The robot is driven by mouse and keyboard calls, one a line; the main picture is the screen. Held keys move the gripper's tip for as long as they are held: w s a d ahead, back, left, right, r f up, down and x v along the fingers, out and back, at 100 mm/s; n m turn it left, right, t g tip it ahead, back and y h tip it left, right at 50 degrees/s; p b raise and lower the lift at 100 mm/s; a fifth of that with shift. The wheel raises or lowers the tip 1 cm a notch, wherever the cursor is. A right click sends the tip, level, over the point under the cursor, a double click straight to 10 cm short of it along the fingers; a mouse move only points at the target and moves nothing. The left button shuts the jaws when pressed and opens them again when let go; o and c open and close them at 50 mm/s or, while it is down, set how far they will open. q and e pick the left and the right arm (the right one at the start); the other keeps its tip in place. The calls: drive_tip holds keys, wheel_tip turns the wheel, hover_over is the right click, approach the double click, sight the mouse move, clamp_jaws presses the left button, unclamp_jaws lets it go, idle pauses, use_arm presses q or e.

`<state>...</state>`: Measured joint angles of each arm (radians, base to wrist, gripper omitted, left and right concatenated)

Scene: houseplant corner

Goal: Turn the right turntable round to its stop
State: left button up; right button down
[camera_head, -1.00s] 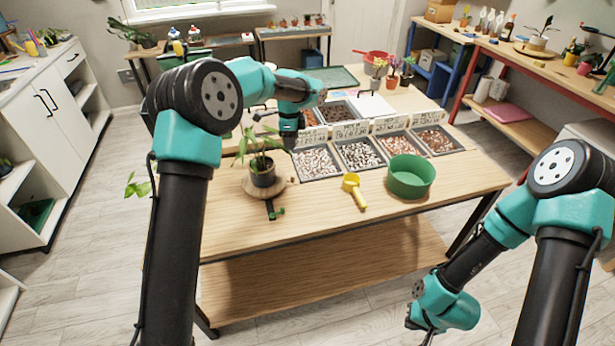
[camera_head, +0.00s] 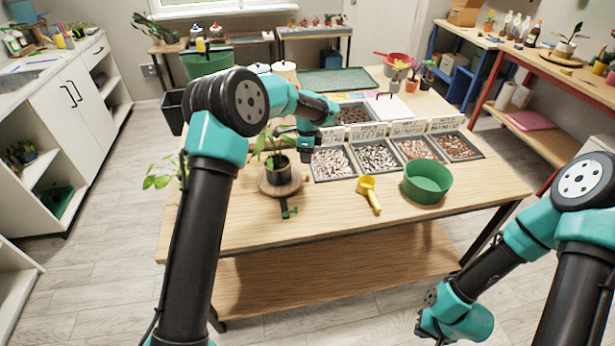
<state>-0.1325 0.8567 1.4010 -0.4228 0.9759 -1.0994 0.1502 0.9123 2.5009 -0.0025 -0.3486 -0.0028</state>
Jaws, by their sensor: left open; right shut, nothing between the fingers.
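The right turntable (camera_head: 268,189) is a round wooden disc near the front left of the table, with a small green plant in a dark pot (camera_head: 279,170) on it. A short dark lever with a green end (camera_head: 288,209) lies at its front edge. My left gripper (camera_head: 305,150) hangs just right of and behind the plant, beside the pebble trays; its fingers are hard to make out, but it is open. My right gripper (camera_head: 424,326) is low at the bottom right, away from the table, shut and empty. No other turntable shows clearly; my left arm covers part of the table's left side.
Trays of pebbles (camera_head: 376,157) line the table behind a yellow scoop (camera_head: 369,191) and a green bowl (camera_head: 427,182). Leaves of another plant (camera_head: 160,178) show left of my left arm. The table's front strip (camera_head: 330,225) is clear.

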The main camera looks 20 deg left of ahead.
sight(307, 176)
use_arm(q)
wheel_tip(307, 176, down, 10)
drive_tip(key=shift+f, duration=0.25)
idle(0.3)
clamp_jaws()
idle(0.4)
